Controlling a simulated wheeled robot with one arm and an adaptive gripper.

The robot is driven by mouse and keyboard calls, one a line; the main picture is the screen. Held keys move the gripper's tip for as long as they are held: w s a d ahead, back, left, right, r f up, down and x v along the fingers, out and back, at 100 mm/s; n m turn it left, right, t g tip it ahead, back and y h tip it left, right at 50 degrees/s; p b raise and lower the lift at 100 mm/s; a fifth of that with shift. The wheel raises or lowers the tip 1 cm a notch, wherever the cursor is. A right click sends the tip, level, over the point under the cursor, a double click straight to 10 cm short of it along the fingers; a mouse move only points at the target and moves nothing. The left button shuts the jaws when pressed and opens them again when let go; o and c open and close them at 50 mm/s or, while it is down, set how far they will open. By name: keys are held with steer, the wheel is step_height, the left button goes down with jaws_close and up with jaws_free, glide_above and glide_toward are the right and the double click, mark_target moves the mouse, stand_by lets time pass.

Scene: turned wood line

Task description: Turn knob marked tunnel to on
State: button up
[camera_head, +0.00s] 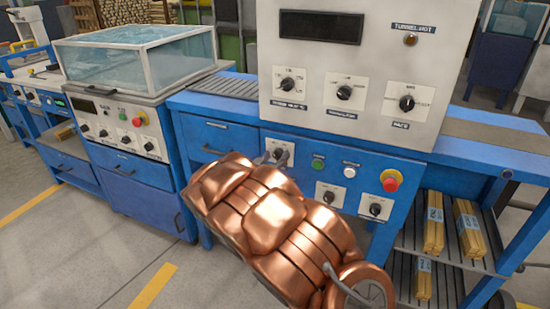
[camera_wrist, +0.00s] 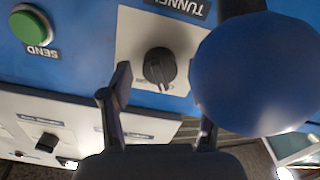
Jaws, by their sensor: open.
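The tunnel knob (camera_wrist: 159,68) is a dark round knob with a raised ridge on a pale plate, under a label reading TUNNEL, upside down in the wrist view. Its ridge runs nearly up and down there, slightly slanted; the position markings cannot be read. My gripper (camera_wrist: 162,94) is open, with one finger on each side of the knob. No clear contact shows. The right fingertip is partly hidden by a large blue rounded shape. In the head view, my gripper (camera_head: 272,159) is at the blue panel and partly covers the knob.
The green SEND button (camera_wrist: 30,27) sits beside the knob plate. A white button (camera_head: 350,172), a red stop button (camera_head: 391,180) and another knob (camera_head: 375,210) are farther right in the head view. The pale upper console (camera_head: 360,75) overhangs behind, with several knobs.

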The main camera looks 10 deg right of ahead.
steer(key=shift+c, duration=0.2)
steer(key=c, duration=1.1)
steer(key=shift+f+m+b, duration=0.1)
steer(key=shift+m+b, duration=0.2)
steer(key=shift+b, duration=0.05)
steer(key=m+b, duration=0.3)
steer(key=m, duration=0.1)
steer(key=shift+f+m+b, duration=0.15)
steer(key=shift+m+b, duration=0.15)
steer(key=m+b, duration=0.3)
steer(key=m, duration=0.2)
steer(key=shift+d+b, duration=0.1)
steer(key=shift+b, duration=0.3)
steer(key=shift+m+b, duration=0.6)
steer(key=shift+m, duration=0.2)
steer(key=shift+r, duration=0.2)
